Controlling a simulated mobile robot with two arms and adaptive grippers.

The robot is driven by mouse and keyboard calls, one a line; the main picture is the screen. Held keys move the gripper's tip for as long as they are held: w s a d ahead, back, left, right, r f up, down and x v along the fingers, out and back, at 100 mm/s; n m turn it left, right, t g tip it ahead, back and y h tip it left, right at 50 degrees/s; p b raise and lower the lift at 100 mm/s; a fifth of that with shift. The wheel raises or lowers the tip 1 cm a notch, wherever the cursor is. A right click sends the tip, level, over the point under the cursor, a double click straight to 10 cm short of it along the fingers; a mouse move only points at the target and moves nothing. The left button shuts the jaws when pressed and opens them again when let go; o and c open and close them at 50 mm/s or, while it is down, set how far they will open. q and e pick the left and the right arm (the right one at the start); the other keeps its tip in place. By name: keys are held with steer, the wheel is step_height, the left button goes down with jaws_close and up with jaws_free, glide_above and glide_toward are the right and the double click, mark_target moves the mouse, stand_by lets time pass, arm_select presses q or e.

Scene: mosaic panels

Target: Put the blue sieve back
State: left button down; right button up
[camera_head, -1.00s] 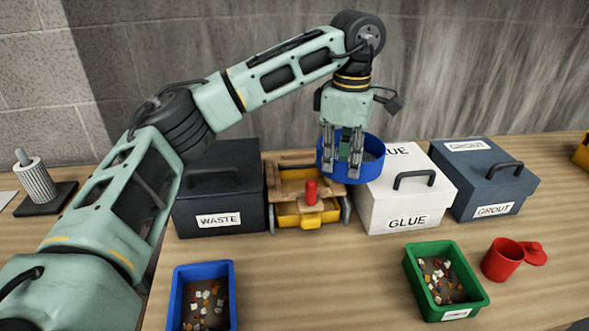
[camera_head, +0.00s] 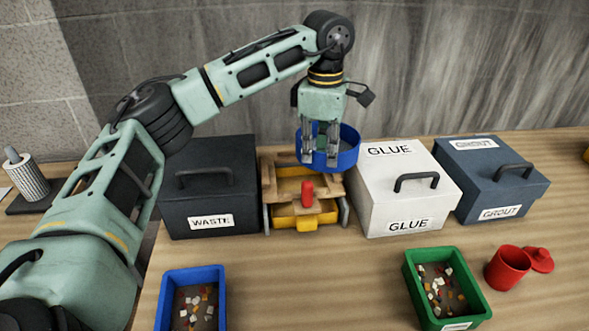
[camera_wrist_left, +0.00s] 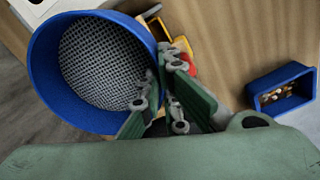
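The blue sieve (camera_head: 345,158) is a round blue ring with a grey mesh, seen from above in the left wrist view (camera_wrist_left: 103,70). My left gripper (camera_head: 321,158) is shut on its near-left rim; one finger is inside the ring and one outside in the wrist view (camera_wrist_left: 160,100). The sieve hangs in the air over the back right of a wooden stand (camera_head: 268,170) with yellow trays (camera_head: 290,222) and a red knob (camera_head: 307,190). The gripper and sieve hide part of the stand's back. My right gripper is not in view.
A dark WASTE box (camera_head: 210,195) stands left of the stand, a white GLUE box (camera_head: 400,190) and a blue-grey GROUT box (camera_head: 490,180) right. In front are a blue bin (camera_head: 168,300), green bin (camera_head: 412,285) and red cup (camera_head: 507,267). Table between the bins is clear.

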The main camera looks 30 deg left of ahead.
arm_select(q)
steer(key=a+f, duration=0.2)
steer(key=a, duration=0.1)
steer(key=s+a+f+p, duration=0.1)
steer(key=a, duration=0.1)
steer(key=shift+a, duration=0.25)
steer(key=f, duration=0.1)
steer(key=f+p, duration=0.1)
steer(key=f, duration=0.2)
steer(key=shift+s+a+f+p, duration=0.15)
steer(key=shift+a+p, duration=0.25)
steer(key=c, duration=2)
jaws_free()
steer(key=shift+w+f, duration=0.1)
steer(key=shift+w, duration=0.15)
steer(key=shift+s, duration=0.1)
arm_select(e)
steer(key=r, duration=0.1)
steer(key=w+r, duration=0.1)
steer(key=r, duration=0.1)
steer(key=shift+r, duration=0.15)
